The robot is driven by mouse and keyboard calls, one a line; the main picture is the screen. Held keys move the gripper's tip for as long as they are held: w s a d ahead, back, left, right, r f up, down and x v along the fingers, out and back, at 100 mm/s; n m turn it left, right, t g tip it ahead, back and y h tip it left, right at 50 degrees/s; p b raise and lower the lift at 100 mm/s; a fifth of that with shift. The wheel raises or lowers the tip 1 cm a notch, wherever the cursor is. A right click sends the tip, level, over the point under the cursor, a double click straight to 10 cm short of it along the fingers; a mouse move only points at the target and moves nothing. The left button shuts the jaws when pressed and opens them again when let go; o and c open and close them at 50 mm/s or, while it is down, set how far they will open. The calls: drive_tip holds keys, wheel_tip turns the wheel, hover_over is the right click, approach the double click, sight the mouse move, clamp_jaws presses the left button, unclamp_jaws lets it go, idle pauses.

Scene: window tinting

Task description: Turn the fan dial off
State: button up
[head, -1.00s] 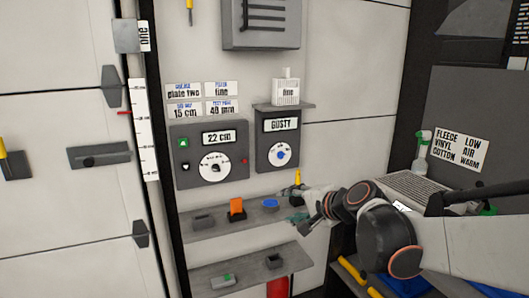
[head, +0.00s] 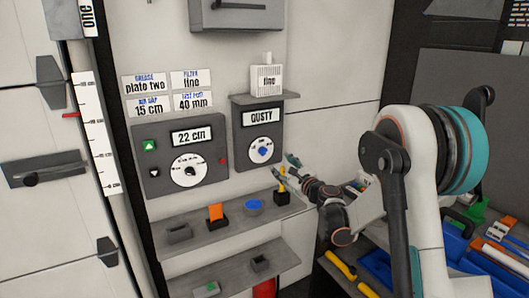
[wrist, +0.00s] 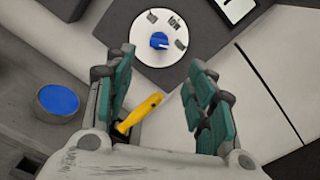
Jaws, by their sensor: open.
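The fan dial is a white round face (head: 263,150) with a blue knob (head: 262,152), on a grey panel (head: 242,138) under a display reading GUSTY.
A grey shelf (head: 225,226) below carries a yellow-handled tool (head: 281,186), a blue round piece (head: 254,205) and an orange piece (head: 216,211). Left of the dial is a panel showing 22 cm (head: 165,180). A white box (head: 267,79) stands on the ledge above.

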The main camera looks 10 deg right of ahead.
sight(265, 152)
drive_tip(key=b+x, duration=0.3)
drive_tip(key=x, duration=1)
drive_tip(key=shift+w+a, duration=0.15)
drive_tip(key=c, duration=1.1)
